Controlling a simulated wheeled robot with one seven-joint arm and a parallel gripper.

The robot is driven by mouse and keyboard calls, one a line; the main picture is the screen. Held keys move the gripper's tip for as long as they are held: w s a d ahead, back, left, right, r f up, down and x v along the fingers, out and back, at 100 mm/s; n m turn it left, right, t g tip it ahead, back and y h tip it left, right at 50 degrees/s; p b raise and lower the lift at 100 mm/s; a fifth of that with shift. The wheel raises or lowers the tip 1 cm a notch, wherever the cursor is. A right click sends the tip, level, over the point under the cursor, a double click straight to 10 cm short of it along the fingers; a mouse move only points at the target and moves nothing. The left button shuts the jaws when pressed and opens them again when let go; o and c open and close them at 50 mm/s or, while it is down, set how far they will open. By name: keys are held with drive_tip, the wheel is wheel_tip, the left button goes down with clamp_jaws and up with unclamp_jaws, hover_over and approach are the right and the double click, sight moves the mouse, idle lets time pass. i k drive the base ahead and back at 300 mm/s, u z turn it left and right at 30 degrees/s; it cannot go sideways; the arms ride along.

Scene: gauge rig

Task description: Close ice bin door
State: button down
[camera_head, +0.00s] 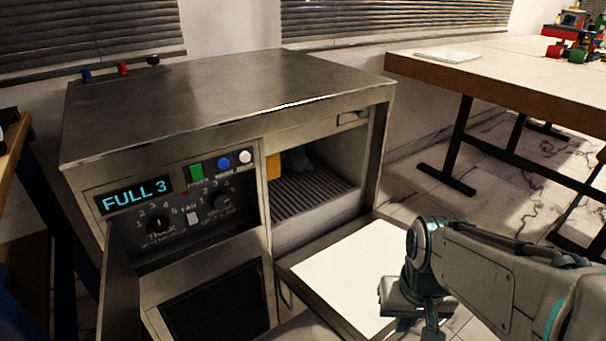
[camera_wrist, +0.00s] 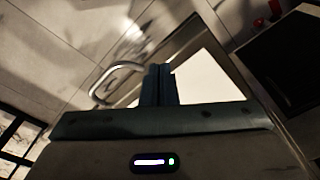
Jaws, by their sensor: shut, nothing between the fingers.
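The ice bin door (camera_head: 345,272) is open, folded out below the bin opening (camera_head: 318,185) of the metal machine (camera_head: 220,95). Its white inner panel faces up, and it also shows in the wrist view (camera_wrist: 207,80). A curved metal handle (camera_wrist: 112,82) shows beside the door's edge in the wrist view. My gripper (camera_head: 432,326) is at the right, near the door's outer right part in the head view. Its fingers (camera_wrist: 159,72) are together and empty, overlapping the door's edge in the wrist view. Whether they touch the door I cannot tell.
The machine's front has a display (camera_head: 135,194) reading "FULL 3", knobs and coloured buttons. Below is a dark panel (camera_head: 215,305). A wooden-edged table (camera_head: 500,65) stands at the back right. Marble-patterned floor (camera_head: 440,165) is clear between the machine and table.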

sight(337, 275)
drive_tip(key=z, duration=1.45)
drive_tip(key=k, duration=1.25)
drive_tip(key=u, duration=1.75)
